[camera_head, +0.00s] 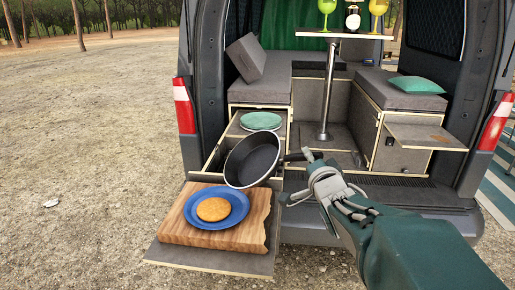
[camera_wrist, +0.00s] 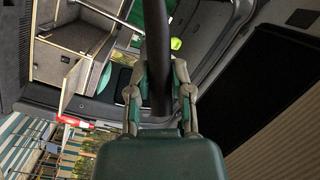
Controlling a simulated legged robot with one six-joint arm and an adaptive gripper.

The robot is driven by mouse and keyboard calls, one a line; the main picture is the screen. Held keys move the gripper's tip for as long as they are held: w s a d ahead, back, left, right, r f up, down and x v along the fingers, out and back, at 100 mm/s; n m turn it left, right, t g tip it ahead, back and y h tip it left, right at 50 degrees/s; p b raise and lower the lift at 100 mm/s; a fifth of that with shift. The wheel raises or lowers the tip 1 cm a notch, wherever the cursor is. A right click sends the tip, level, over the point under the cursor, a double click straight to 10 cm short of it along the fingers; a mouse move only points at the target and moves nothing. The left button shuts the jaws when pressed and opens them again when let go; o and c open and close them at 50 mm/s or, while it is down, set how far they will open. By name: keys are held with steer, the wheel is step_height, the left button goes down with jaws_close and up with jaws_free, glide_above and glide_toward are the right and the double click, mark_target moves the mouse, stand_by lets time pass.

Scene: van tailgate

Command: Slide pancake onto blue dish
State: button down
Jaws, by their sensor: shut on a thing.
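The pancake (camera_head: 213,209) is golden brown and lies flat on the blue dish (camera_head: 238,207), apart from the pan. The blue dish rests on a wooden board (camera_head: 183,228). A dark frying pan (camera_head: 251,160) is held tilted just behind and above the dish, and its visible inside is empty. My gripper (camera_head: 312,166) is shut on the pan's handle, to the right of the pan. In the wrist view the dark handle (camera_wrist: 157,60) runs up from between the two fingers of my gripper (camera_wrist: 160,88).
The board sits on a pull-out shelf (camera_head: 165,254) at the van's rear. A table post (camera_head: 328,90) rises inside the van. Open gravel ground lies to the left.

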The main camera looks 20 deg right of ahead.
steer(key=shift+d+f+m, duration=0.2)
steer(key=shift+d+m, duration=0.1)
steer(key=d+f+m+g+y, duration=0.1)
steer(key=d+f+m+g, duration=0.1)
steer(key=d+f+m, duration=0.3)
steer(key=shift+w+d+f+m+y, duration=0.2)
steer(key=shift+f+m+y, duration=0.1)
steer(key=shift+m, duration=0.1)
stand_by(0.4)
